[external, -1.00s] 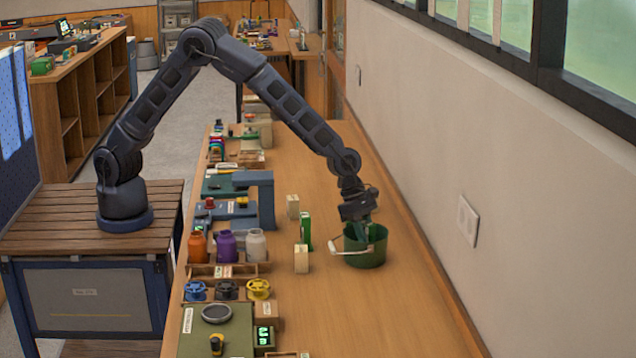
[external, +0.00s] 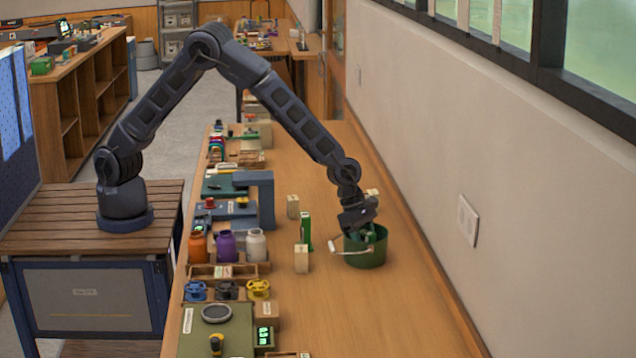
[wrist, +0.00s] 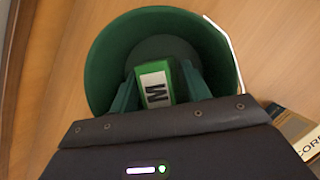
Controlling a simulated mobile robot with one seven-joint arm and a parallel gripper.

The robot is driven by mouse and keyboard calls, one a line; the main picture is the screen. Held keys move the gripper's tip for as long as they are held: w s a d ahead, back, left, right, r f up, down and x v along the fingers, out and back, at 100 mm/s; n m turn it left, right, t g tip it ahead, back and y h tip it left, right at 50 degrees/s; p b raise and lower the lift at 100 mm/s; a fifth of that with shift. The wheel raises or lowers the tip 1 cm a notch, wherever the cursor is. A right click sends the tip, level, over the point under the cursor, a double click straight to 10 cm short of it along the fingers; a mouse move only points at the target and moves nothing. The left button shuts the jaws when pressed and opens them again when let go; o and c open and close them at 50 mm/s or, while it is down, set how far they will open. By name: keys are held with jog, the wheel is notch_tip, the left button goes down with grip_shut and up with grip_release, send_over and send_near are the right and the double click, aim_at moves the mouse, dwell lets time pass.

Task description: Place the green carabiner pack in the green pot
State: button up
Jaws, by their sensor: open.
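The green pot (external: 366,258) stands upright on the bench, with a pale handle hanging at its left side. In the wrist view I look down into the pot (wrist: 105,65). The green carabiner pack (wrist: 152,69), with a white label marked "M", is inside the pot's outline, between my gripper's green fingers. My gripper (wrist: 160,88) is open, with its fingers down in the pot's mouth. In the external view my gripper (external: 364,232) is over the pot, and the pack cannot be told apart from the fingers. Whether the pack touches the pot floor is hidden.
A green upright item (external: 305,229) and pale blocks (external: 301,259) stand left of the pot. Orange, purple and white bottles (external: 256,245) are farther left. The wall is at the right. The bench in front of the pot (external: 370,315) is clear.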

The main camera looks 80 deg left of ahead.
jog(key=v, duration=1.2)
jog(key=s+a+r+m, duration=1.2)
jog(key=s+a+r, duration=0.6)
jog(key=s+r, duration=0.1)
jog(key=s+a+m+y, duration=0.1)
jog(key=s+a+m, duration=0.3)
jog(key=s, duration=0.5)
jog(key=s+a+r+m+t+y, duration=0.1)
jog(key=s+a+m, duration=0.3)
jog(key=s, duration=0.5)
jog(key=s+a+r+m+y, duration=0.1)
jog(key=s+a+m, duration=0.3)
jog(key=s+m, duration=0.3)
jog(key=s, duration=0.2)
jog(key=shift+s+a, duration=0.15)
jog(key=shift+s, duration=0.25)
